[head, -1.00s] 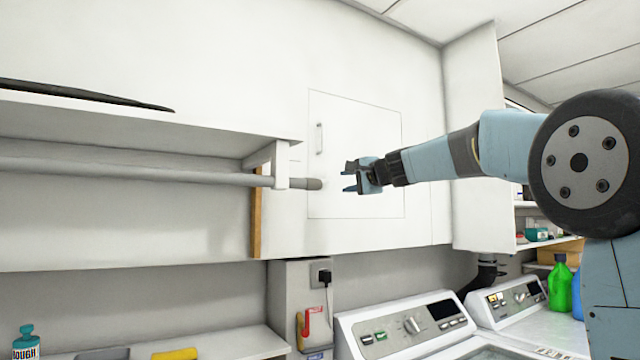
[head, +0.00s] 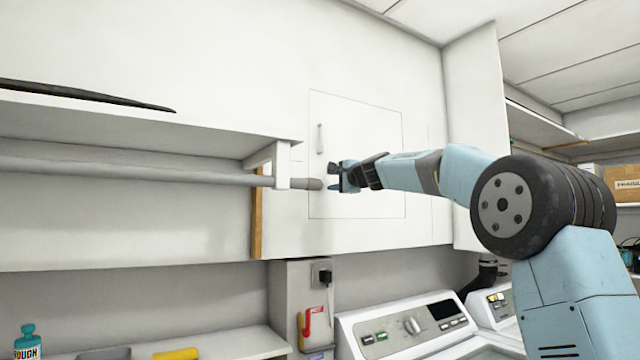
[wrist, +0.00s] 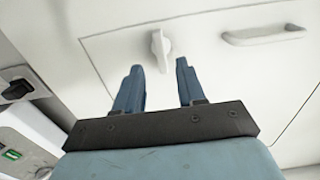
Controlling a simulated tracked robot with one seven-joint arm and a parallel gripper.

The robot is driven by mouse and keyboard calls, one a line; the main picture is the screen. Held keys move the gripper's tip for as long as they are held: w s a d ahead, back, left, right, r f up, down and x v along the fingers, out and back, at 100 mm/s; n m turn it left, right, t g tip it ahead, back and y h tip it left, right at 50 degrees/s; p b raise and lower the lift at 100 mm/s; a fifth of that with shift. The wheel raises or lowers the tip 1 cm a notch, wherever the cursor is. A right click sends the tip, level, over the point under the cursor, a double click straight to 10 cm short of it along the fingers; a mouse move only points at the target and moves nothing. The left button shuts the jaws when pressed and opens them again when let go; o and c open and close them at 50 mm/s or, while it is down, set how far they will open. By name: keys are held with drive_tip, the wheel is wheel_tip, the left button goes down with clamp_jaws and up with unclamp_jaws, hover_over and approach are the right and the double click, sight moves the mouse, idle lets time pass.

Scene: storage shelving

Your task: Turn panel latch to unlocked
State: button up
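The white panel (head: 375,130) is a rectangular door outlined on the white wall cabinet, and it looks closed. Its small white latch knob (wrist: 160,49) shows in the wrist view, just beyond my fingertips and between them. In the head view the latch is largely hidden by my gripper (head: 334,177). My gripper also shows in the wrist view (wrist: 158,75), with its two blue fingers apart and nothing between them. It points at the panel's left part. The fingers look short of the latch; contact is not visible.
A bar handle (head: 320,139) sits on the panel, also in the wrist view (wrist: 265,34). A grey rod (head: 130,172) under the shelf ends close to my gripper's left. A washing machine (head: 410,322) stands below.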

sight(324, 182)
drive_tip(key=shift+x, duration=2.5)
drive_tip(key=shift+c, duration=0.3)
clamp_jaws()
